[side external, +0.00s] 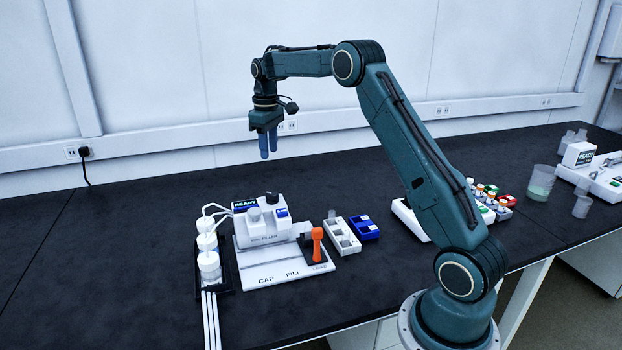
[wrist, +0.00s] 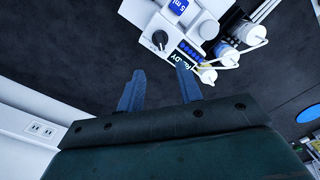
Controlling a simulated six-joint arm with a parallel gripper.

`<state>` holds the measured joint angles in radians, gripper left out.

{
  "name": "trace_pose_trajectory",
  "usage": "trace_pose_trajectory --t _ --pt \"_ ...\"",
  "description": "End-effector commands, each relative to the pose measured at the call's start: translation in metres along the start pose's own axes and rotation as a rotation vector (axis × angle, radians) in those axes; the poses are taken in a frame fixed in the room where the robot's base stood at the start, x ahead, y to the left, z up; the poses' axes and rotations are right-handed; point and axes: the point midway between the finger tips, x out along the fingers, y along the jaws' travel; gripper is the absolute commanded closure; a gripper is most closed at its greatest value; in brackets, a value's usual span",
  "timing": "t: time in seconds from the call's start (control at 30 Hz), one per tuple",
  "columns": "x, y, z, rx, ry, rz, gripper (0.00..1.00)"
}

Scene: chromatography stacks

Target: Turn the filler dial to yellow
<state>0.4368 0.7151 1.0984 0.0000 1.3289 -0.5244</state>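The white vial filler (side external: 262,229) stands on the black bench, left of my arm, with a green-lit READY display (side external: 245,204). A black dial (side external: 271,197) sits on its top. In the wrist view the dial (wrist: 160,39) is a round black knob with a pale mark; no yellow mark can be made out around it. My gripper (side external: 268,156) hangs pointing down, well above and behind the filler, touching nothing. In the wrist view its two blue fingers (wrist: 160,73) are apart with nothing between them.
An orange lever (side external: 317,244) stands at the filler's right end. White bottles with tubes (side external: 208,262) stand at its left. A white rack (side external: 341,236) and a blue tray (side external: 364,228) lie to its right. The bench behind the filler is clear.

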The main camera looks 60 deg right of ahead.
Motion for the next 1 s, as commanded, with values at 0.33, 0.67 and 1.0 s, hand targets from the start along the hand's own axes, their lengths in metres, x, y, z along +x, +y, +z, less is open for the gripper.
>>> trace_pose_trajectory --t 0.33,0.67,1.0 --pt "0.021 -0.001 0.0 0.0 -0.001 -0.001 0.65" --pt "0.068 -0.001 0.0 0.0 -0.002 -0.001 0.65" --pt "0.117 -0.001 0.001 0.0 -0.002 -0.001 0.65"
